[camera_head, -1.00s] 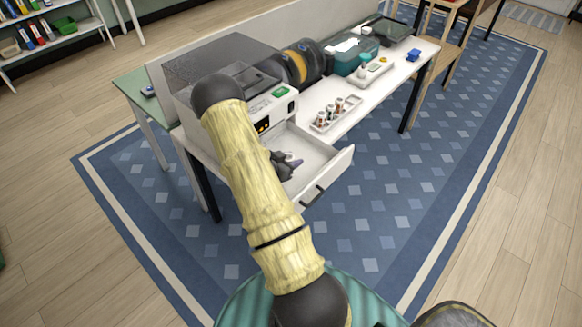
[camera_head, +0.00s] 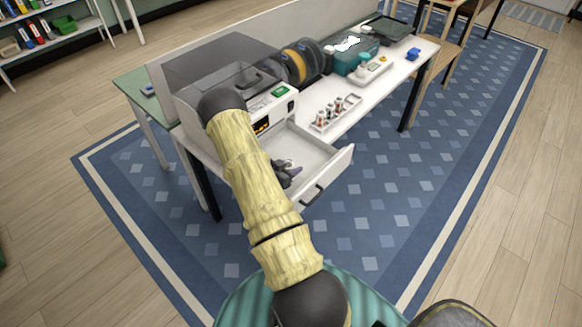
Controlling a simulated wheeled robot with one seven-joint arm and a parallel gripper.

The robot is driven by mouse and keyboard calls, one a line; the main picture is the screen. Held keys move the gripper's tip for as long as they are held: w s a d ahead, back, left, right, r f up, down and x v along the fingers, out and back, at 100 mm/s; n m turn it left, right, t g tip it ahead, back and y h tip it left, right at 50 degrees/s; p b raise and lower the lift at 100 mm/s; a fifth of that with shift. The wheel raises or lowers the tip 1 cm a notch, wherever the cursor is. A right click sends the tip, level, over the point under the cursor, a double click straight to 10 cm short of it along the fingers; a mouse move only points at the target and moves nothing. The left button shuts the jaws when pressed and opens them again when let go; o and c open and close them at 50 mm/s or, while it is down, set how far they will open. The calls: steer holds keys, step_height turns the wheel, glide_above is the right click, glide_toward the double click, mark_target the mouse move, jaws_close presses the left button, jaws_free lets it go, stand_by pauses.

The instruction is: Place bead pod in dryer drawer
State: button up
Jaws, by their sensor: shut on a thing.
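The dryer (camera_head: 280,108) is a white and grey box with a green-lit panel at the left end of the white table. Its white drawer (camera_head: 327,170) is pulled out at the front, with a dark handle. My gripper (camera_head: 287,172) shows as a small dark shape over the inside of the open drawer, partly hidden behind my arm. It is shut on a small purplish thing (camera_head: 295,171), which looks like the bead pod. The pod is mostly hidden, and I cannot tell whether it touches the drawer floor.
A rack of small bottles (camera_head: 336,113), a white scale (camera_head: 372,73), spools (camera_head: 300,63) and a teal box (camera_head: 352,57) stand on the table right of the dryer. A blue block (camera_head: 413,54) lies farther along. The rug (camera_head: 390,180) right of the drawer is clear.

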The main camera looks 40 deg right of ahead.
steer(key=shift+f, duration=0.2)
steer(key=o, duration=1)
steer(key=shift+r, duration=0.1)
steer(key=shift+r, duration=0.2)
steer(key=shift+a, duration=0.35)
steer(key=b+v, duration=0.1)
steer(key=v, duration=1)
steer(key=shift+s+a+r, duration=0.1)
steer(key=shift+r, duration=0.05)
